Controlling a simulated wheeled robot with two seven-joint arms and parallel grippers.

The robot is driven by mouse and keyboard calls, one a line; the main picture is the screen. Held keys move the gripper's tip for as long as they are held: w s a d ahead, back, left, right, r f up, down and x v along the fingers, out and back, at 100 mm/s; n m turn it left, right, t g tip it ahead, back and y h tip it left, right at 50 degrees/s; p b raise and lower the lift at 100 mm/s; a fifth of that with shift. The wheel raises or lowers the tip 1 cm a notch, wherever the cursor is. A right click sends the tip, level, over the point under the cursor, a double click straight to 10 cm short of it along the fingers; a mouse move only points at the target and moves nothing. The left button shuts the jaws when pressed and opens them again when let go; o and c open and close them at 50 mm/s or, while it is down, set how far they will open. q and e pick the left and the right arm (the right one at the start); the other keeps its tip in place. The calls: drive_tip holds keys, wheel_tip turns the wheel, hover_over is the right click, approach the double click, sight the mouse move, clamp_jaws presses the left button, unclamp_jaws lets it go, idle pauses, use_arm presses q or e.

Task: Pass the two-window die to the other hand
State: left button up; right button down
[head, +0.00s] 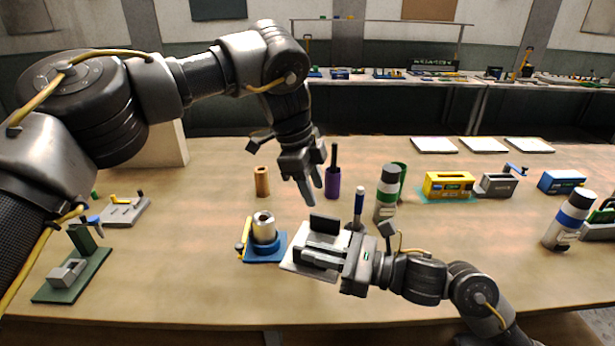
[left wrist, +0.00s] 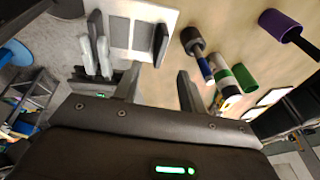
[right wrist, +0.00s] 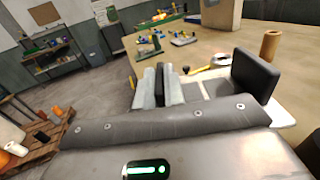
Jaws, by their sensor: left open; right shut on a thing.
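The two-window die (head: 296,262) is a pale plate with a black upright grip at each end. Its two grey windows show in the left wrist view (left wrist: 131,34). My right gripper (head: 320,256) is shut on the near black grip. In the right wrist view its fingers (right wrist: 161,86) close on that grip, and the far grip (right wrist: 254,77) stands free. My left gripper (head: 311,192) is open and empty, above the die and pointing down. In the left wrist view its fingers (left wrist: 158,84) are apart, with the far grip (left wrist: 160,44) ahead between them. I cannot tell whether the plate touches the table.
A blue-based fixture with a metal cylinder (head: 264,236) stands close left of the die. A blue marker (head: 358,208), a white bottle (head: 387,195) and a purple holder (head: 333,184) stand close behind and right. A yellow box (head: 448,184) is farther right.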

sight(323, 216)
use_arm(q)
drive_tip(key=x, duration=0.9)
drive_tip(key=shift+f, duration=0.4)
clamp_jaws()
use_arm(e)
drive_tip(key=c, duration=1.4)
unclamp_jaws()
